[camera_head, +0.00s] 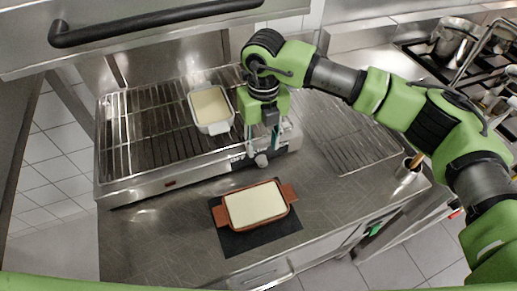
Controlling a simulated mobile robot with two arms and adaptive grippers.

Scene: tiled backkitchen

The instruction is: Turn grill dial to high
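The grill (135,185) is a steel salamander with a wire rack, on the counter at left centre. A pale round dial (262,160) sits on its front panel, towards the right end, beside dark lettering too small to read. My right gripper (276,143) points down just above and slightly right of the dial, in front of the grill's right end. Its fingers are small and partly hidden by the wrist, so I cannot tell whether they are open or touch anything. The dial's exact setting is too small to read. My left gripper is not in view.
A white dish (211,108) with pale filling stands on the grill rack. A brown dish (256,204) with pale filling sits on a dark mat (262,240) in front. A black handle bar (150,22) hangs above. A pot (455,38) stands on the stove at upper right.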

